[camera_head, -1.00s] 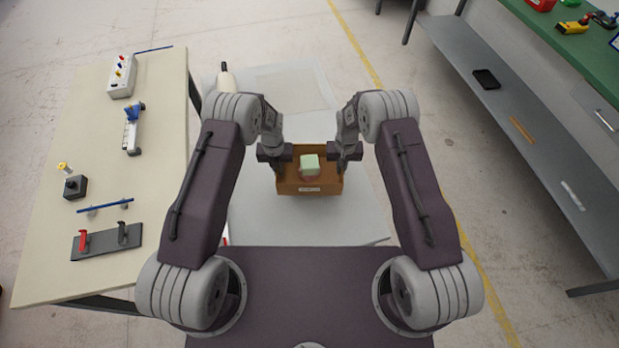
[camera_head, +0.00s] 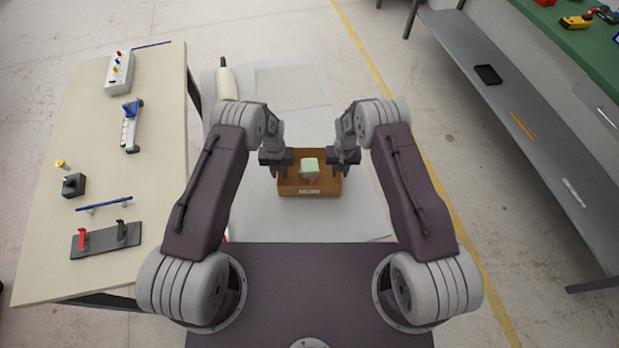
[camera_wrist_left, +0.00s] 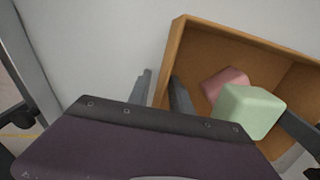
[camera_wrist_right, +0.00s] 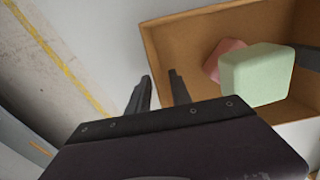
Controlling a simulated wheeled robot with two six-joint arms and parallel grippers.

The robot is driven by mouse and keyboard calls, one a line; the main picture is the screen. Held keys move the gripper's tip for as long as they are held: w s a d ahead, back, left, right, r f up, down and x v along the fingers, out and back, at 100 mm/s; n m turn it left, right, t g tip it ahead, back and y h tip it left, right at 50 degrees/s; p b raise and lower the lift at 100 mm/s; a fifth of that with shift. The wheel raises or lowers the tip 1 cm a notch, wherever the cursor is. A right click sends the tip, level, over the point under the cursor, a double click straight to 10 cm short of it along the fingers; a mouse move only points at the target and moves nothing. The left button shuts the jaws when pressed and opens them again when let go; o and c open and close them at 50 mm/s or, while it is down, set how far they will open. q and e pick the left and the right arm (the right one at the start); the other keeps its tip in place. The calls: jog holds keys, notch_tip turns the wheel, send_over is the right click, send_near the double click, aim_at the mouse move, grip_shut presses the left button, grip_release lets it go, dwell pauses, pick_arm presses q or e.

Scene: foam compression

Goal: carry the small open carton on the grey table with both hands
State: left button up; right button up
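The small open carton (camera_head: 291,190) is brown and stands on the grey table (camera_head: 300,224) in front of me. A pale green block (camera_head: 309,168) lies inside it, partly over a pink block (camera_wrist_left: 223,82). My left gripper (camera_head: 279,171) is at the carton's left wall. In the left wrist view its fingers (camera_wrist_left: 161,88) stand apart, one outside the wall and one inside. My right gripper (camera_head: 342,170) is at the right wall. In the right wrist view its fingers (camera_wrist_right: 158,88) also straddle the wall with a gap showing. The fingertips are partly hidden.
A cream table (camera_head: 60,130) with several small fixtures stands at the left. A roll (camera_head: 226,82) and a pale flat sheet (camera_head: 292,86) lie at the back of the grey table. A green bench (camera_head: 580,42) with a grey shelf stands at the right.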

dwell(0.4)
pick_arm(q)
notch_tip(320, 180, up, 12)
jog(key=shift+r, duration=0.1)
pick_arm(e)
notch_tip(320, 180, up, 12)
jog(key=shift+r, duration=0.1)
dwell(0.3)
dwell(0.5)
